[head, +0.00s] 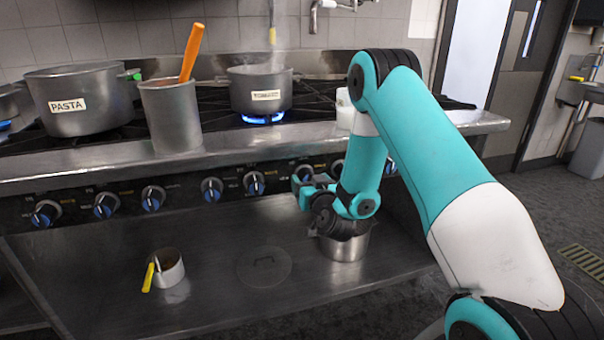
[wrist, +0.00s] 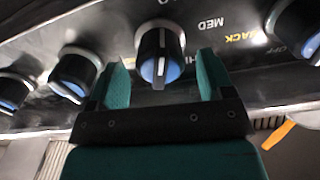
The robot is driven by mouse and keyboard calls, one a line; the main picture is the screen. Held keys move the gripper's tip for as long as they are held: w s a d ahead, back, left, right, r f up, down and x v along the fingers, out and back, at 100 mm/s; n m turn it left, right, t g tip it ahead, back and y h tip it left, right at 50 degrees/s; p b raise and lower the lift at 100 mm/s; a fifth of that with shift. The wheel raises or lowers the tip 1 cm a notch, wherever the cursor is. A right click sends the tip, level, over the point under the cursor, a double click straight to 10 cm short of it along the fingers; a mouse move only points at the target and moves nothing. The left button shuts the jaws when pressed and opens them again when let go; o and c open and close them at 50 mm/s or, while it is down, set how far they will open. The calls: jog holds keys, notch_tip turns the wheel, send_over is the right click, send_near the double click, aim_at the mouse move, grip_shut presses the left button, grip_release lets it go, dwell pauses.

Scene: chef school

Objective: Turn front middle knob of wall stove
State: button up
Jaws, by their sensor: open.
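The wall stove's front panel (head: 180,212) carries a row of black knobs with blue faces. In the head view, my gripper (head: 303,186) is up against this row, right of the panel's middle, and partly hides a knob (head: 304,172). In the wrist view, my gripper (wrist: 163,62) has its two teal fingers apart, one on each side of a knob (wrist: 160,55). The knob's white pointer line runs along its length. A gap shows between each finger and the knob. Which knob of the row this is, I cannot tell for sure. No burner link shows.
On the stove top stand a PASTA pot (head: 85,112), a tall pot (head: 172,118) with an orange spoon, and a steaming pot (head: 260,95) over a blue flame. The shelf (head: 215,305) below holds a small pan (head: 169,268), a lid (head: 263,268) and a pot (head: 345,246) beneath my wrist.

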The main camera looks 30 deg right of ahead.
jog(key=shift+x, duration=0.8)
jog(key=c, duration=0.9)
